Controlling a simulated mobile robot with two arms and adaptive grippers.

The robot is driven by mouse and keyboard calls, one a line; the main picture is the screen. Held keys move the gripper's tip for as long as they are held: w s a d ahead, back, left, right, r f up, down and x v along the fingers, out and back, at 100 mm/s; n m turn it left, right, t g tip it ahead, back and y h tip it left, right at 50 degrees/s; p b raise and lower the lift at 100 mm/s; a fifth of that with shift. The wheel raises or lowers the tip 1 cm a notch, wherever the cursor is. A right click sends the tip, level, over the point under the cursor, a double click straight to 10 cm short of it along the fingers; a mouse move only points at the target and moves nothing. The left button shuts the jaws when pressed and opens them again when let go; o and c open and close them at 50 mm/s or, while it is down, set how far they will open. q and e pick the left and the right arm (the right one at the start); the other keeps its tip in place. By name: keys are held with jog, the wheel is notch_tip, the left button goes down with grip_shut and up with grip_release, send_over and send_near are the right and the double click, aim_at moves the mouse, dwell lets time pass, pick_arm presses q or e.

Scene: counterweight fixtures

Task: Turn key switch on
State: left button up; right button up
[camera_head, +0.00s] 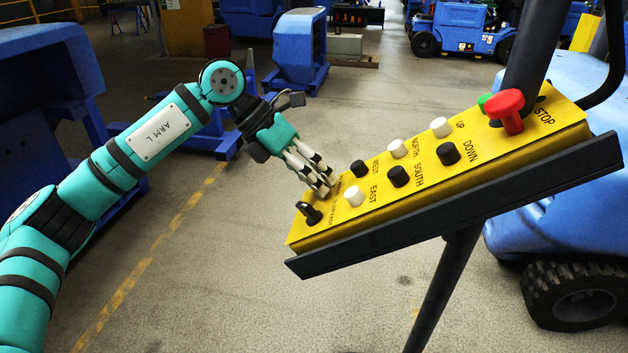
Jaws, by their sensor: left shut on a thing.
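The yellow control panel (440,172) is mounted tilted on a dark post. A black key switch (309,212) sits at its lower left end, beside the white EAST button. My left gripper (326,182) comes in from the left, with its fingers pointing down at the upper left edge of the panel. Its fingertips are close to the key switch, up and to the right of it in the picture. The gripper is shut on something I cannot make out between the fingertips. My right gripper is not in view.
The panel carries several white and black buttons, a green button (484,101) and a red STOP knob (505,108). A blue machine with a black wheel (578,296) stands at the right. Blue equipment (300,45) stands behind.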

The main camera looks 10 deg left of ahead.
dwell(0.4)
pick_arm(q)
jog(key=o, duration=1.2)
jog(key=shift+c, duration=0.2)
jog(key=v, duration=1.2)
